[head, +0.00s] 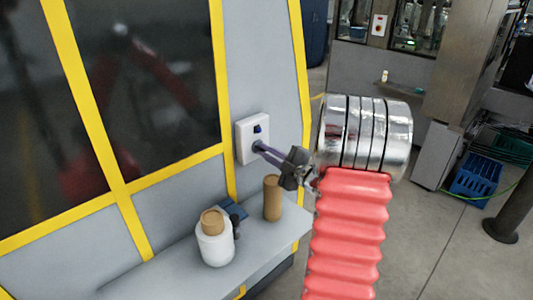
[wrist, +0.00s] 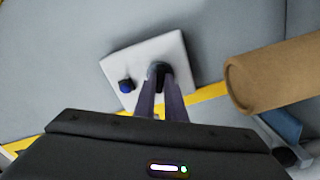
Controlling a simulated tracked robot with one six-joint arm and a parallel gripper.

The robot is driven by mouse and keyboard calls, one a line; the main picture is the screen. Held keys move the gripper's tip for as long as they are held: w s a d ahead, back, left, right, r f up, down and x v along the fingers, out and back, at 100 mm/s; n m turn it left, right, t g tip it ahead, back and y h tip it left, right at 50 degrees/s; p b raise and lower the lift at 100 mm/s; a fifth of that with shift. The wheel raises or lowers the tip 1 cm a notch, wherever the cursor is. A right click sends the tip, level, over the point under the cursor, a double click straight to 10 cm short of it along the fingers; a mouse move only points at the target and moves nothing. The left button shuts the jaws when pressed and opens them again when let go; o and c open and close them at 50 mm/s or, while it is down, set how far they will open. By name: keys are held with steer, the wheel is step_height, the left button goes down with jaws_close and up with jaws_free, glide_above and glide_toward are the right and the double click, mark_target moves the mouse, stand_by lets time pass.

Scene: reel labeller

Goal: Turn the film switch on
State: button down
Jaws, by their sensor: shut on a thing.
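The film switch is a white square plate (head: 246,153) on the grey wall panel beside the dark window. A small blue-topped button (head: 257,128) sits on it, with a dark knob (head: 256,145) below. In the wrist view the plate (wrist: 172,48) looks tilted, with the blue button (wrist: 125,86) to the left of the dark knob (wrist: 158,68). My gripper (head: 263,149) reaches the plate from the right, its two fingers closed on the knob. The fingers (wrist: 159,82) partly hide the knob in the wrist view. The knob's exact angle is hard to tell.
A grey shelf (head: 178,280) juts out below the switch. On it stand a white jar (head: 214,246) with a tan lid, a brown cylinder (head: 272,200) close under my gripper, and a blue item (head: 232,210). The brown cylinder (wrist: 275,78) also shows in the wrist view.

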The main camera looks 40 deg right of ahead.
steer(key=m, duration=1.2)
steer(key=shift+s+f+m, duration=0.1)
steer(key=shift+f+m, duration=0.2)
steer(key=shift+f, duration=0.05)
steer(key=c, duration=2.2)
jaws_free()
steer(key=o, duration=0.4)
steer(key=shift+r, duration=0.2)
steer(key=s, duration=1.3)
steer(key=shift+s+d, duration=0.15)
steer(key=shift+s, duration=0.2)
